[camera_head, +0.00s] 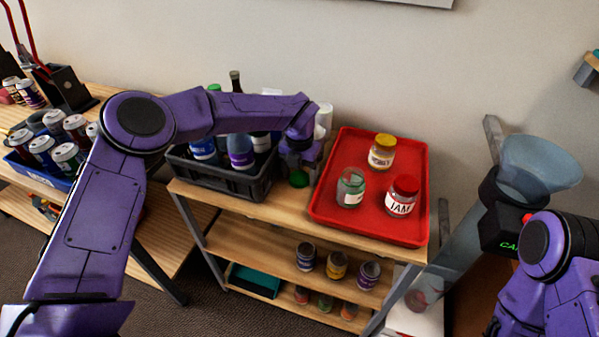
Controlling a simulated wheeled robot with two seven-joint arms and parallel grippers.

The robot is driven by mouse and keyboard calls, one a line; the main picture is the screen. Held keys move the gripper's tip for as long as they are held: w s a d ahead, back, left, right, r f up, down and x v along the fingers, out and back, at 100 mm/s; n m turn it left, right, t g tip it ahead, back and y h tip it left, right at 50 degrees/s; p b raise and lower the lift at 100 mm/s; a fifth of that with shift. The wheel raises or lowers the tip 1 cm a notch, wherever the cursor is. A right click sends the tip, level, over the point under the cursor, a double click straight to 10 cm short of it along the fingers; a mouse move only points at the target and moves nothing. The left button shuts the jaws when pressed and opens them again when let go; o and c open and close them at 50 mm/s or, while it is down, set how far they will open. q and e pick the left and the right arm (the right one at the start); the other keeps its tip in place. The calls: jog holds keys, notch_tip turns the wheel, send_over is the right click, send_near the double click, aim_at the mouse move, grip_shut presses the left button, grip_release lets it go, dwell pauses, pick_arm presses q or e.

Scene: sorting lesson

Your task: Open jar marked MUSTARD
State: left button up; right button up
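A jar with a yellow lid (382,152) stands upright at the back of the red tray (331,193). Its white label is small and hard to read; it may be the mustard jar. A red-lidded jar (402,195) marked JAM stands at the tray's front right. A greenish glass jar (351,187) stands to its left. My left gripper (299,172) points down over the shelf top, between the black crate and the tray, apart from the jars. My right gripper is out of view.
A black crate (225,182) with bottles stands left of my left gripper. Cans stand on the lower shelf (290,268). A blue bin of cans (40,178) is at far left. A machine with a clear hopper (538,172) stands at right.

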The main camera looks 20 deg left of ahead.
aim_at(299, 177)
pick_arm(q)
jog(key=shift+o, duration=0.3)
notch_tip(299, 177, up, 12)
jog(key=shift+r, duration=0.15)
